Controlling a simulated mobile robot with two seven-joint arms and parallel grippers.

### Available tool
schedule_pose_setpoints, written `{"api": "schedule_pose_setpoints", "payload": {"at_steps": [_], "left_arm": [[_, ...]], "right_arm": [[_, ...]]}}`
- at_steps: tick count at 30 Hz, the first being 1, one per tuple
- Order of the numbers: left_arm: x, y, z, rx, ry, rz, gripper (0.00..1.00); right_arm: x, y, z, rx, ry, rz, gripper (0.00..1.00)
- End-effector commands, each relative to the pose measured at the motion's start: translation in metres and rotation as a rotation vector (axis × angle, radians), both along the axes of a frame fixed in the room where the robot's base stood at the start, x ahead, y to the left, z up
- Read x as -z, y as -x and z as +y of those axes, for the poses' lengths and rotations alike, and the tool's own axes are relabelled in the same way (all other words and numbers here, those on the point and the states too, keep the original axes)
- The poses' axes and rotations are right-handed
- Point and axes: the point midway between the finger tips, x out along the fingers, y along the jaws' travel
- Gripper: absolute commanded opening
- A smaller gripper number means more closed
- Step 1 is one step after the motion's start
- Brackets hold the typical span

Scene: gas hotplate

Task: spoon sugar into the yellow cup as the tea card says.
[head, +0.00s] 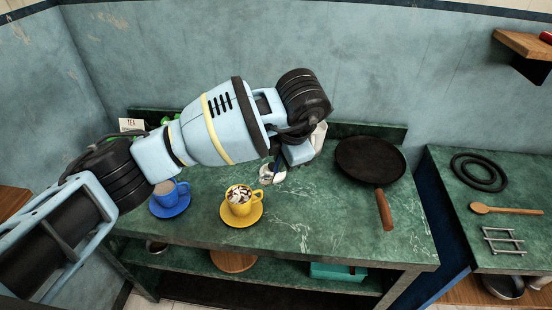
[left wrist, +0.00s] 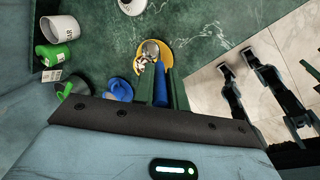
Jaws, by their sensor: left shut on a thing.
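The yellow cup (head: 240,208) stands upright on a yellow saucer (head: 257,212) on the green counter. Pale and dark bits show in its mouth. My left gripper (head: 278,158) is behind and to the right of it, shut on a spoon. In the left wrist view the spoon's blue handle (left wrist: 160,86) lies between the green fingers. Its metal bowl (left wrist: 150,48) appears in front of the yellow saucer (left wrist: 167,46); I cannot tell its height or whether it holds sugar. The tea card (head: 131,125) stands at the back left. A white lettered jar (left wrist: 62,30) is at the wrist view's upper left.
A blue cup (head: 166,187) on a blue saucer stands left of the yellow cup. A small white vessel (head: 267,178) is below my gripper. A frying pan (head: 370,160) lies at the right. A green tin (left wrist: 57,54) lies near the jar.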

Motion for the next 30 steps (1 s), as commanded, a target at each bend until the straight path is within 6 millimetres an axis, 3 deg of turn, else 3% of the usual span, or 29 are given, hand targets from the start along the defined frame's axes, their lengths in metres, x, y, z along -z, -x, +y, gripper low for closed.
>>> {"api": "schedule_pose_setpoints", "payload": {"at_steps": [9,24,30], "left_arm": [[-0.003,0.0,0.0,0.0,0.001,-0.002,0.0],[-0.039,0.0,0.0,-0.001,0.002,-0.002,0.0],[-0.041,0.0,0.0,-0.001,0.001,-0.001,0.0]], "right_arm": [[-0.001,-0.001,0.0,0.0,-0.001,-0.003,0.36],[-0.004,-0.004,0.0,0.0,-0.001,-0.012,0.36],[-0.004,-0.004,0.0,0.0,-0.001,-0.011,0.36]]}}
